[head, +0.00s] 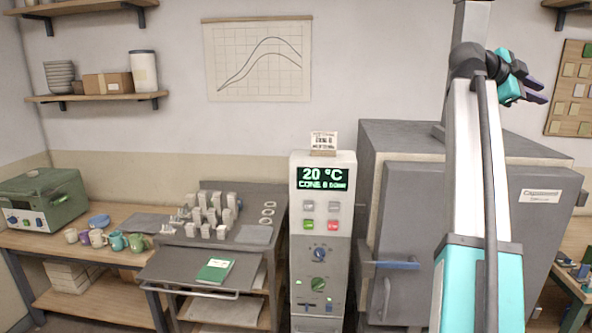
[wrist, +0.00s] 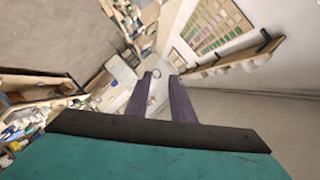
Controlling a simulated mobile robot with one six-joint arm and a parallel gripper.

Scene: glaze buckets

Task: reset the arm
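My gripper (head: 537,90) is raised high at the right in the head view, in front of the wall and above the grey kiln (head: 450,215). Its two purple fingers point to the right. In the wrist view my gripper (wrist: 160,82) shows two purple fingers standing apart with a clear gap and nothing between them. It is open and empty, and touches nothing that I can see.
A control cabinet (head: 322,240) reading 20 °C stands left of the kiln. A grey cart (head: 190,270) holds a green book and several white pieces. Mugs and a green device (head: 45,198) stand on the left bench. A sample board (head: 572,90) hangs at the right.

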